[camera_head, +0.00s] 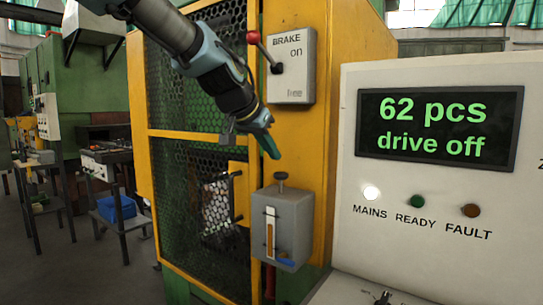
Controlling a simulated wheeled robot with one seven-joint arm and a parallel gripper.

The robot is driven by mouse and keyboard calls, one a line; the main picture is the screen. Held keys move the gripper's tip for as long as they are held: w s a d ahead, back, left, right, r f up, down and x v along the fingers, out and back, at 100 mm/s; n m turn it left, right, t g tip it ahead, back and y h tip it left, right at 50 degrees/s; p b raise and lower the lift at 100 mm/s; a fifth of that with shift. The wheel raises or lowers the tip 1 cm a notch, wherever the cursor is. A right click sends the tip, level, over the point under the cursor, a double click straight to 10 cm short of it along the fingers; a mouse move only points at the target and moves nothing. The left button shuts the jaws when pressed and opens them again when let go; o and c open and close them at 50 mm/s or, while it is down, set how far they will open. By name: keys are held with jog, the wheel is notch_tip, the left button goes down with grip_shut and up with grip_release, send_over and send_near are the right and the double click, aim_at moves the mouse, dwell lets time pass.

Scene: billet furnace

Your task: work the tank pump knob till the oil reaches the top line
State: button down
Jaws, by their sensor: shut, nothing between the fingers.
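The grey oil tank (293,232) is fixed to the yellow machine post. Its pump knob (281,177) is a small dark cap on a short stem standing up from the tank's top. The sight gauge (270,235) on the tank's front is a narrow upright window with amber oil in its lower part and a pale part above. The gauge lines are too small to read. My gripper (272,149) is shut and empty, pointing down. It appears just above the knob and slightly left of it, with a visible gap between them.
A brake box (290,65) with a red-knobbed lever (262,46) is on the post above the tank. A yellow-framed mesh guard (195,150) stands to the left. A control panel (440,260) at right reads "62 pcs, drive off", with the MAINS lamp lit.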

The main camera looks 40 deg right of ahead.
jog(key=shift+a+f, duration=0.1)
jog(key=shift+f, duration=1.2)
notch_tip(320, 180, down, 3)
jog(key=b, duration=0.3)
jog(key=shift+f, duration=0.1)
jog(key=shift+r+p, duration=0.55)
jog(key=d+r+v, duration=0.1)
jog(key=v, duration=1.1)
jog(key=shift+w+r+b, duration=0.25)
jog(key=shift+r+b, duration=0.2)
jog(key=shift+r, duration=0.05)
jog(key=shift+d, duration=0.1)
